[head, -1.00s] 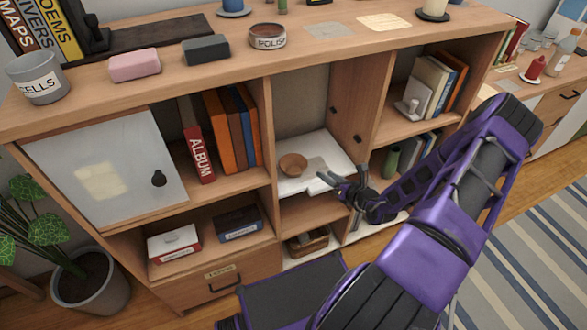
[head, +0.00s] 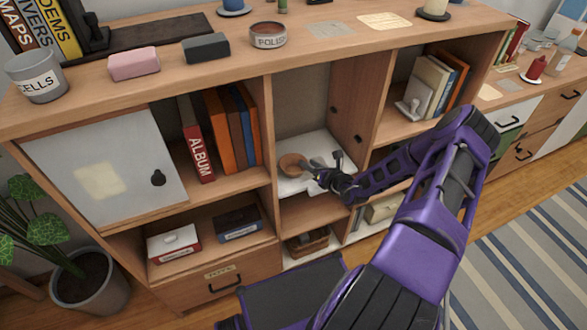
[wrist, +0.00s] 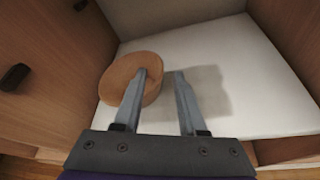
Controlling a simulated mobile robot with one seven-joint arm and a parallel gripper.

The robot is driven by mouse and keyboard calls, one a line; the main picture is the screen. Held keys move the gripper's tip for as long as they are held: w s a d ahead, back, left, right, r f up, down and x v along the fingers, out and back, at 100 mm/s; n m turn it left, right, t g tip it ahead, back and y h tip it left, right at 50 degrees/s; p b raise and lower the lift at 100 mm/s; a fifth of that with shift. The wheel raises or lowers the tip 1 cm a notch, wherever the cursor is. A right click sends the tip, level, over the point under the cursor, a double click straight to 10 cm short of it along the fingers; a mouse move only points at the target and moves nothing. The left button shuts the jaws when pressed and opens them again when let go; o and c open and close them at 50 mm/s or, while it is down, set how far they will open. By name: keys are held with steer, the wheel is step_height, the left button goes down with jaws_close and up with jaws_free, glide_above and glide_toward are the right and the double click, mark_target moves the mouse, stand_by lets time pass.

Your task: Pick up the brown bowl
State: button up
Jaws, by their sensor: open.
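The brown bowl (head: 291,164) sits on a white surface in the middle open compartment of the wooden shelf unit. In the wrist view the bowl (wrist: 118,73) is at the upper left, partly covered by one finger. My gripper (head: 311,167) reaches into the compartment from the right and is at the bowl's right side. In the wrist view my gripper (wrist: 160,74) is open, its left finger overlapping the bowl's right part and its right finger over the white surface. I cannot tell whether the left finger is inside the bowl or touches it.
The compartment's wooden side wall (head: 351,100) rises close to my arm. Books, including a red album (head: 199,154), stand in the compartment to the left. A woven basket (head: 309,242) sits below. The white surface (wrist: 235,65) right of the bowl is clear.

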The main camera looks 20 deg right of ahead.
jaws_close()
stand_by(0.4)
